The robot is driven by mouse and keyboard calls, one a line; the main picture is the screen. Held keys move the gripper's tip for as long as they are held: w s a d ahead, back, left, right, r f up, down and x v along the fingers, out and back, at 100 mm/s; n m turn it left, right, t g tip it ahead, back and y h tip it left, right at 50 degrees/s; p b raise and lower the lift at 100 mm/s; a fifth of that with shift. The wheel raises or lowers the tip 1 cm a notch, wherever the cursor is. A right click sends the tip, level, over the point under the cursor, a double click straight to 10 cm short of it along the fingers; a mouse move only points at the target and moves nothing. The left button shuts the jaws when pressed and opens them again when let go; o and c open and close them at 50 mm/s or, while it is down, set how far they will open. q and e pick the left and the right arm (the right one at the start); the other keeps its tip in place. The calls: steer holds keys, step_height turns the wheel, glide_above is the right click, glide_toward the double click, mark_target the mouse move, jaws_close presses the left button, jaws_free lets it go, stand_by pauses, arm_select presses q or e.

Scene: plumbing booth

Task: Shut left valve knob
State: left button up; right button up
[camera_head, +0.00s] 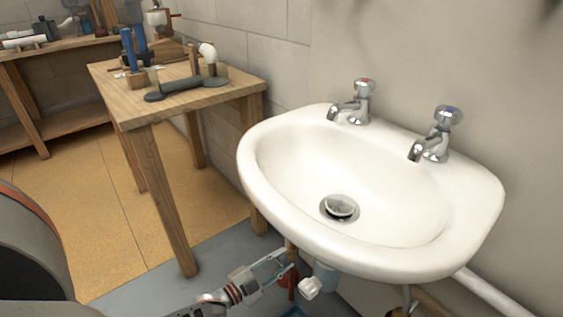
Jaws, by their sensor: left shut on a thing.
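The white washbasin (340,235) is fixed to the wall. A small red valve knob (285,279) shows below its front left edge, by a brownish upright pipe (291,250). My left gripper (287,268) reaches in from the lower left, and its fingers are closed at the red knob. The fingers partly cover the knob, so its exact turn angle cannot be told. My right gripper is out of the picture.
A white drain fitting (311,288) hangs just right of the left gripper. The basin rim is close above it. A wooden table (110,95) with tools stands at the left. Two chrome taps (355,103) stand on the basin's back edge.

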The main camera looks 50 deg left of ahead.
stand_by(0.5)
arm_select(q)
steer(key=o, duration=1.1)
steer(key=s, duration=0.8)
steer(key=s+a, duration=0.1)
steer(key=s, duration=0.3)
